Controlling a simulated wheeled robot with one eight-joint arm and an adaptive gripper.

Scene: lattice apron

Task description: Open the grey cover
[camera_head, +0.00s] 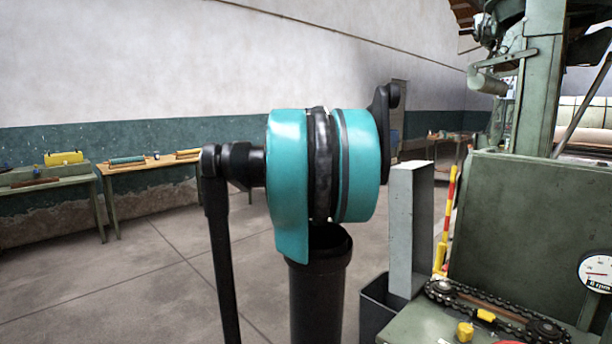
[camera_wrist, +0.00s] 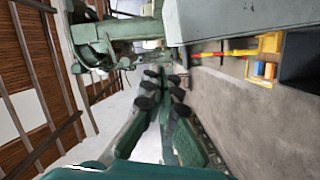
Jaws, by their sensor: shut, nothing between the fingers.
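The grey cover (camera_head: 408,230) is a tall, light grey, channel-shaped panel. In the head view it stands upright at the left edge of the green machine, beside a chain drive (camera_head: 490,307) that lies uncovered. My gripper (camera_wrist: 165,80) shows in the wrist view, its dark-padded fingers close together with nothing between them. It is hidden in the head view, where my teal arm fills the middle. A grey surface runs along the top of the wrist view, apart from the fingers; I cannot tell if it is the cover.
The green machine (camera_head: 530,220) has a gauge (camera_head: 598,273) at its right. A dark bin (camera_head: 377,305) stands below the cover. A red-and-yellow post (camera_head: 446,215) is behind it. Tables (camera_head: 145,178) line the far left wall. The floor at left is clear.

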